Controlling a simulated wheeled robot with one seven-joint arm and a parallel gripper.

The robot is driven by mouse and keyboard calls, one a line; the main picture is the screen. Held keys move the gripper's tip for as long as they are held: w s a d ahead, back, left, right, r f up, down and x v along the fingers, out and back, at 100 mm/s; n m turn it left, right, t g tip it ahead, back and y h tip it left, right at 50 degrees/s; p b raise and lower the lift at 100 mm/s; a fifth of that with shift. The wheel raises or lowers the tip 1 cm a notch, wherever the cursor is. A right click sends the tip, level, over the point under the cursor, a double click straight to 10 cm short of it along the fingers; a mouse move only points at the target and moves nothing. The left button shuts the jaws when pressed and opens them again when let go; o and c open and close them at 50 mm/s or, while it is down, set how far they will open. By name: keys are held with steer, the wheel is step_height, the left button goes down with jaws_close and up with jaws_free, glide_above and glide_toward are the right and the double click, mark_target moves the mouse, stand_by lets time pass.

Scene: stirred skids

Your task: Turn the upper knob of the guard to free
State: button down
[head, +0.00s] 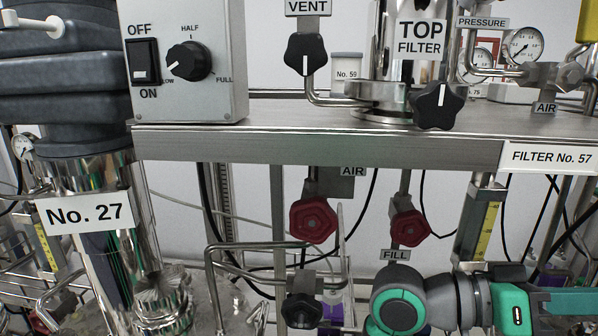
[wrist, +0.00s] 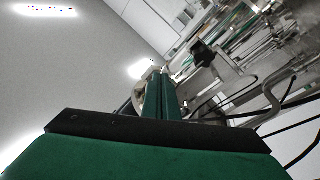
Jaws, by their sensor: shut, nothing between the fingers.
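No part is labelled as a guard, and I cannot tell which knob is its upper one. In the head view a black star knob (head: 437,105) sits beside the TOP FILTER housing (head: 420,60). A black knob with a white line (head: 305,54) is under the VENT label. A clear upright strip (head: 341,225) stands below the shelf. My gripper (wrist: 162,85) shows in the wrist view as green fingers close together, shut and empty, with a pale wall beyond to the left. A dark knob (wrist: 205,53) is right of the fingertips, apart from them. The fingers are out of the head view.
Below the shelf edge (head: 330,147) are two red knobs, one left (head: 313,219) and one right (head: 410,226), and a black knob (head: 302,310). A switch box (head: 188,60) stands at upper left. Pipes and cables crowd the lower area. My arm fills the lower right.

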steer(key=r+v, duration=0.1)
steer(key=v, duration=0.5)
steer(key=shift+w, duration=0.2)
steer(key=shift+f, duration=0.1)
